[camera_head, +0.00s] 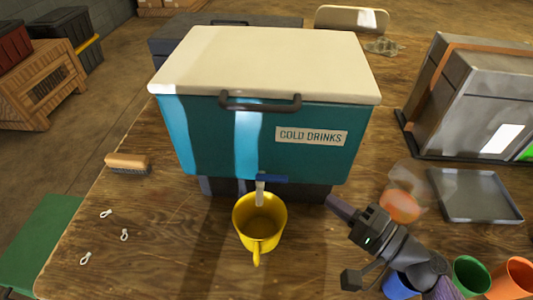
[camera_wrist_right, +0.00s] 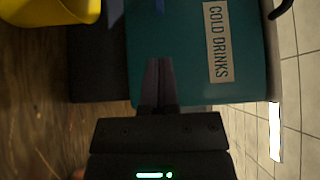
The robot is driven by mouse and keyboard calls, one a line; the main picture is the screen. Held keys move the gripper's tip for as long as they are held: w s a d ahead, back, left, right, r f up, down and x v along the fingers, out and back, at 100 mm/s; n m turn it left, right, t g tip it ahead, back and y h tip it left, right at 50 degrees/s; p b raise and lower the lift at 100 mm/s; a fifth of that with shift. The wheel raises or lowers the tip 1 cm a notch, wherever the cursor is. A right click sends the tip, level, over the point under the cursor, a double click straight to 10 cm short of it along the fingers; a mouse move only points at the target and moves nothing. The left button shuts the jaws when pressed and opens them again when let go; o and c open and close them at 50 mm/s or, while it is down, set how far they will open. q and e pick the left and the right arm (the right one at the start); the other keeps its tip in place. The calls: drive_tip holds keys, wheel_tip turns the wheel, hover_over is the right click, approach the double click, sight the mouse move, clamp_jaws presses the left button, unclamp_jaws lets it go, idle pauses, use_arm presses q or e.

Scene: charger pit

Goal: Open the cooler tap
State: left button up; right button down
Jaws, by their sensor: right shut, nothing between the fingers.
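The teal cooler (camera_head: 220,150) with a cream lid (camera_head: 260,60) and a "COLD DRINKS" label stands on the wooden table. Its tap (camera_head: 260,192) has a pale spout and a blue lever (camera_head: 272,178) that points right. A yellow cup (camera_head: 258,238) stands under the spout, and I cannot see any liquid falling. My right gripper (camera_head: 336,203) is shut and empty, to the right of the cup and tap and apart from both. In the right wrist view, the shut fingers (camera_wrist_right: 158,68) point toward the cooler front (camera_wrist_right: 175,40). My left gripper is not in view.
A brush (camera_head: 128,161) and small white pieces lie on the left of the table. A grey tray (camera_head: 475,195), a metal box (camera_head: 470,100) and coloured cups, one orange (camera_head: 512,278), stand on the right. The table left of the yellow cup is mostly clear.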

approach(279, 164)
drive_tip(key=x, duration=0.4)
drive_tip(key=shift+w+a, duration=0.65)
drive_tip(key=shift+a, duration=0.1)
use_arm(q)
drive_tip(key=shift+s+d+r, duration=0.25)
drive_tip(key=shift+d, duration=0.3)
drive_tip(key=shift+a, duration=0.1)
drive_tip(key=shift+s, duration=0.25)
